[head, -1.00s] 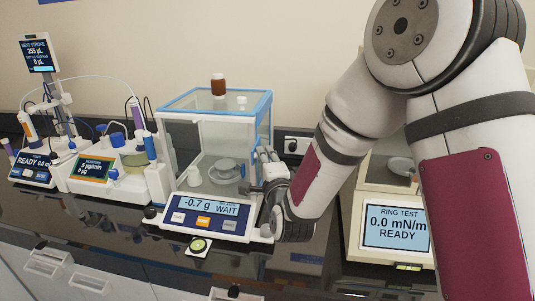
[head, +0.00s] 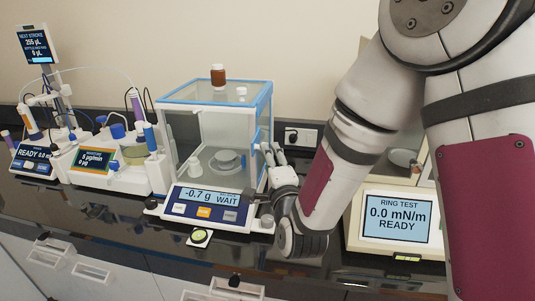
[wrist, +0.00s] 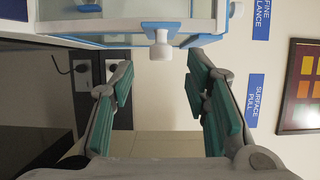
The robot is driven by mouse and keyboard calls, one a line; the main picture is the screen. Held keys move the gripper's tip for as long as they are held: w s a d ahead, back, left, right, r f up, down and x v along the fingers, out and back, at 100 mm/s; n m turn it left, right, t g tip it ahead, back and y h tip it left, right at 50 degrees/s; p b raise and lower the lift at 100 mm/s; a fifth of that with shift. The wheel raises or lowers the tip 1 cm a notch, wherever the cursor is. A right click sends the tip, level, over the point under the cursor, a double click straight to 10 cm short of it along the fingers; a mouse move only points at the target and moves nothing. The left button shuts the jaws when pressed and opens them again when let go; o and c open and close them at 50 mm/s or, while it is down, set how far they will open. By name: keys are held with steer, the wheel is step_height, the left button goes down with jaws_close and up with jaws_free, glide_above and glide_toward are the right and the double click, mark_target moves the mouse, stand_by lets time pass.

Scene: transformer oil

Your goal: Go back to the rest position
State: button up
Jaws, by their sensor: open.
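My gripper (wrist: 160,105) is open and empty in the wrist view, its two green-padded fingers well apart. A white knob (wrist: 160,46) of the balance shows above and between the fingers, apart from them. In the head view my gripper (head: 270,150) is at the right side of the glass-walled balance (head: 205,205), whose display reads -0.7 g WAIT. I cannot tell from the head view whether the fingers touch its wall. My arm comes down from the upper right.
A brown bottle (head: 218,76) and a small white cap (head: 241,93) stand on the balance roof. The ring test instrument (head: 397,219) is to the right. The titrator (head: 98,165) and the dosing unit (head: 34,158) are to the left. A wall socket (head: 296,135) is behind.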

steer(key=shift+s+d, duration=0.2)
steer(key=shift+s, duration=0.8)
steer(key=s+d+r+n+g+h, duration=0.1)
steer(key=s+d+r+n+g, duration=0.5)
steer(key=d+n, duration=0.25)
steer(key=s+d+r+n+g+h, duration=0.1)
steer(key=s+d+n+g, duration=0.2)
steer(key=s, duration=0.8)
steer(key=s+d+r+n+g+h, duration=0.1)
steer(key=s+d+n+g, duration=0.2)
steer(key=s+d, duration=0.3)
steer(key=s+n, duration=0.1)
steer(key=s, duration=0.4)
steer(key=shift+s+r, duration=0.15)
steer(key=shift+s, duration=0.15)
